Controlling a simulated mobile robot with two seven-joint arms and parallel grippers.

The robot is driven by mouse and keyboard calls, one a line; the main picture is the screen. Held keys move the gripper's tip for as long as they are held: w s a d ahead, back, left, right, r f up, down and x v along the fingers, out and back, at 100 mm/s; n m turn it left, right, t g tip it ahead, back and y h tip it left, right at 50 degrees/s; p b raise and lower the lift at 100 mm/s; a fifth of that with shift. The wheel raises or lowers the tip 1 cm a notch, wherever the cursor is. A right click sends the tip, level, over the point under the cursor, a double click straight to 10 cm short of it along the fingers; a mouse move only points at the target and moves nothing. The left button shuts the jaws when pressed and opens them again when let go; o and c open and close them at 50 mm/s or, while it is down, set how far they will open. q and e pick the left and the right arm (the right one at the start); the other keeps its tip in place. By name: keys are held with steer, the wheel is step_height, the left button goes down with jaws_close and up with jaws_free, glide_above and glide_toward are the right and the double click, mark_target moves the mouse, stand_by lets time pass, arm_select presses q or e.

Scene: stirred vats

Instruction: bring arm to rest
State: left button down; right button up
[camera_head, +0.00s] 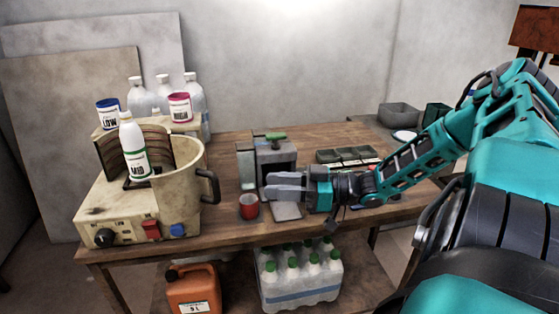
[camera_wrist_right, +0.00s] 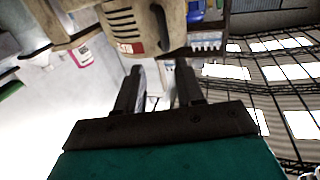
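My right arm (camera_head: 425,158), teal and black, reaches in from the right over the wooden table (camera_head: 345,215). My left gripper and arm are not in view.
A beige vat (camera_head: 185,170) with a handle stands on a control box at left, with a white bottle (camera_head: 133,150) at the vat. Dark green trays (camera_head: 347,155) lie behind my arm. An orange canister (camera_head: 194,290) and bottled packs (camera_head: 300,280) are below the tabletop.

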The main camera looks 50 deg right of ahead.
stand_by(0.5)
steer(key=s+a+f+m+g+h, duration=0.1)
steer(key=s+a+f, duration=0.1)
steer(key=a+f, duration=0.85)
steer(key=s+a+f+g+h, duration=0.1)
steer(key=s+a+f, duration=0.1)
steer(key=a+f, duration=0.85)
steer(key=s+a+f+m+g+h, duration=0.2)
steer(key=s+a+f+m+h, duration=0.1)
steer(key=h, duration=0.3)
steer(key=shift+s+a+f, duration=0.4)
steer(key=shift+a+f, duration=0.05)
steer(key=shift+f, duration=0.35)
